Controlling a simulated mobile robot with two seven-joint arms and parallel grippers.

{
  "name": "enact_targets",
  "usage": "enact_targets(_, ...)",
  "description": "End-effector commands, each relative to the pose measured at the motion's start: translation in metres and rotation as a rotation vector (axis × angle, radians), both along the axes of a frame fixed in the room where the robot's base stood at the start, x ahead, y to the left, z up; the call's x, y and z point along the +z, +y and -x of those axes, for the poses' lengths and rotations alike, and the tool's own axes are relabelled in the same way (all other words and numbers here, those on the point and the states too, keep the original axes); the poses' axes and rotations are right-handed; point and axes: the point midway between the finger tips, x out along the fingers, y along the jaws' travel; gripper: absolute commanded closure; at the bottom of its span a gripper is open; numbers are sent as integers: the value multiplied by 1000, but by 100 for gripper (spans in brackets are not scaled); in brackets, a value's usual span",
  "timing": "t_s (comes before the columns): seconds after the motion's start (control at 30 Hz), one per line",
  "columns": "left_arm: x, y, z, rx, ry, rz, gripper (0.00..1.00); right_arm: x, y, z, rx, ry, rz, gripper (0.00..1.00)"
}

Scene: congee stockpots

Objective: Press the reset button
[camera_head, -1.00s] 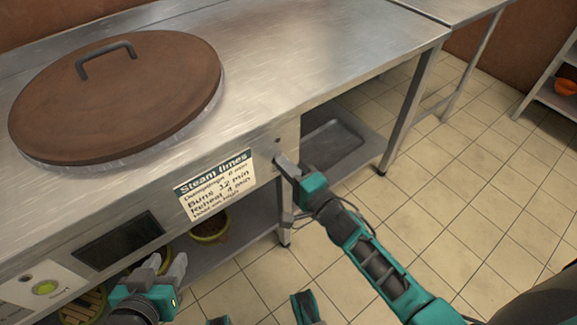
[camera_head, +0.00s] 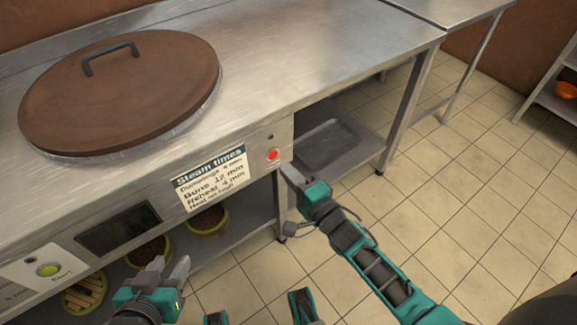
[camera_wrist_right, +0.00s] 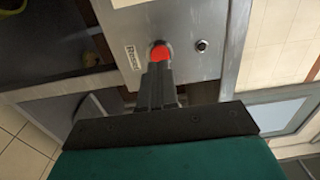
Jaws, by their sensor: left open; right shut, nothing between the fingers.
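The reset button (camera_head: 273,155) is a round red button on the steel front panel, right of the steam times sign. In the right wrist view the red button (camera_wrist_right: 160,52) sits beside a "Reset" label. My right gripper (camera_head: 287,170) is shut and empty, its tips just below and right of the button in the head view, where the button shows uncovered. In the wrist view the right fingertips (camera_wrist_right: 158,70) overlap the button's lower edge; touch cannot be told there. My left gripper (camera_head: 168,272) is open and empty in front of the counter, lower left.
A green start button (camera_head: 49,269) and a dark display (camera_head: 118,230) lie further left on the panel. The steam times sign (camera_head: 210,178) is beside the red button. A large brown lid (camera_head: 120,95) is on the counter. Bowls (camera_head: 208,222) stand on the lower shelf.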

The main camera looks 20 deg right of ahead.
Motion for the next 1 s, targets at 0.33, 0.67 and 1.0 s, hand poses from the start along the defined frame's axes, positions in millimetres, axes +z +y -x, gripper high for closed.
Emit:
enact_targets(0.33,16,3,4,2,10,-7,57,-1,-28,74,0,8,4,100)
enact_targets(0.67,23,3,-3,1,-6,-6,57,-2,-34,90,0,5,4,100)
enact_targets(1.0,23,3,-3,1,-7,-6,57,-2,-34,89,0,5,4,100)
